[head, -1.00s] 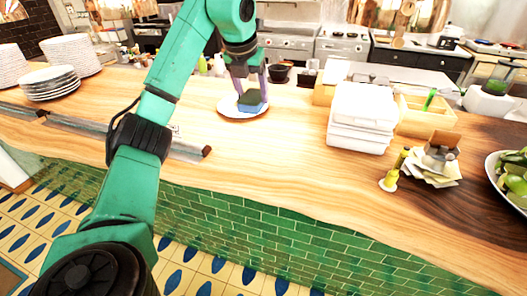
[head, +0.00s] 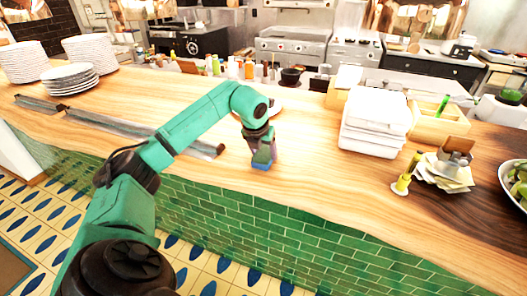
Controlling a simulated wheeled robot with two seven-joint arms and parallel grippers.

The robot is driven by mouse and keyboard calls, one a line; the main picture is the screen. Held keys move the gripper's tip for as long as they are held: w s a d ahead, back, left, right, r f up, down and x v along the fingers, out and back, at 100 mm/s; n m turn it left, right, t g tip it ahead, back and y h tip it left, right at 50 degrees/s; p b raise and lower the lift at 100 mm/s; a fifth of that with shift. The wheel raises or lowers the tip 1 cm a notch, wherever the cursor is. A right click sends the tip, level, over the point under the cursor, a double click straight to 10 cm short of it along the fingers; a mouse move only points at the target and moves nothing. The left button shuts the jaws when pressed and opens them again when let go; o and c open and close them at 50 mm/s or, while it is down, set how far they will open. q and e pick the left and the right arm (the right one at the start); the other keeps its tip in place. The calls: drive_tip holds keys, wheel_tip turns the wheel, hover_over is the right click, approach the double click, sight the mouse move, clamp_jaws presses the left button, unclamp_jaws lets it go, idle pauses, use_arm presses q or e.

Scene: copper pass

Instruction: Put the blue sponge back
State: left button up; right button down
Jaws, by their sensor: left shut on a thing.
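My left gripper (head: 264,152) is over the front part of the wooden counter, pointing down. It is shut on the blue sponge (head: 261,165), whose lower part shows below the fingers. I cannot tell whether the sponge touches the counter or hangs just above it. A white plate (head: 275,107) lies behind the gripper, mostly hidden by my arm. My right gripper is not in view.
Stacks of white plates (head: 70,80) stand at the left. A metal rail (head: 150,132) lies on the counter (head: 320,175). White containers (head: 372,122), a yellow bottle (head: 405,178) and a bowl of green produce stand at the right. The counter right of the gripper is clear.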

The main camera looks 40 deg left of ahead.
use_arm(q)
drive_tip(key=o, duration=1.2)
drive_tip(key=b+v, duration=0.1)
drive_tip(key=v, duration=1.1)
